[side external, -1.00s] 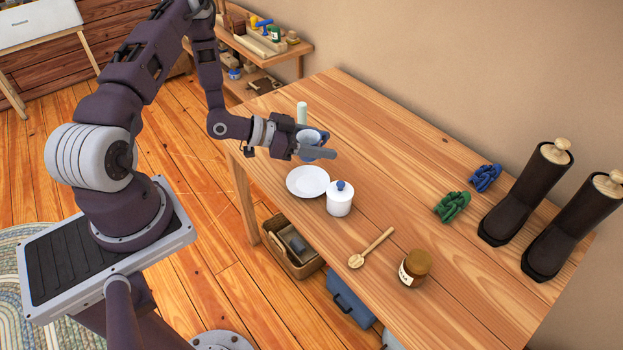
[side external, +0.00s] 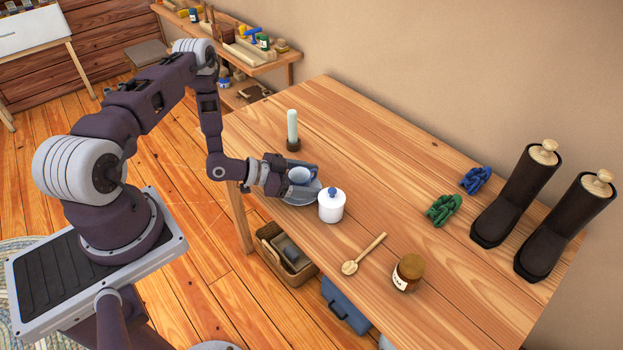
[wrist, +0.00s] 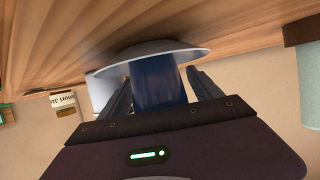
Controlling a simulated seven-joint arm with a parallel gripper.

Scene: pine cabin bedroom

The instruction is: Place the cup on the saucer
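The cup (side external: 299,176), white inside and blue outside, is upright over the saucer (side external: 297,200). In the wrist view, which is upside down, the blue cup (wrist: 158,88) stands between both fingers, its foot at the pale saucer (wrist: 195,50). I cannot tell whether it rests on the saucer or hovers just above. My gripper (side external: 293,183) reaches in from the left, low over the saucer.
A white lidded pot (side external: 331,207) with a blue knob stands close to the saucer's right. A candle (side external: 292,128) in a dark holder stands behind. A wooden spoon (side external: 364,254) and a jar (side external: 407,273) lie nearer the front right. The table's middle is clear.

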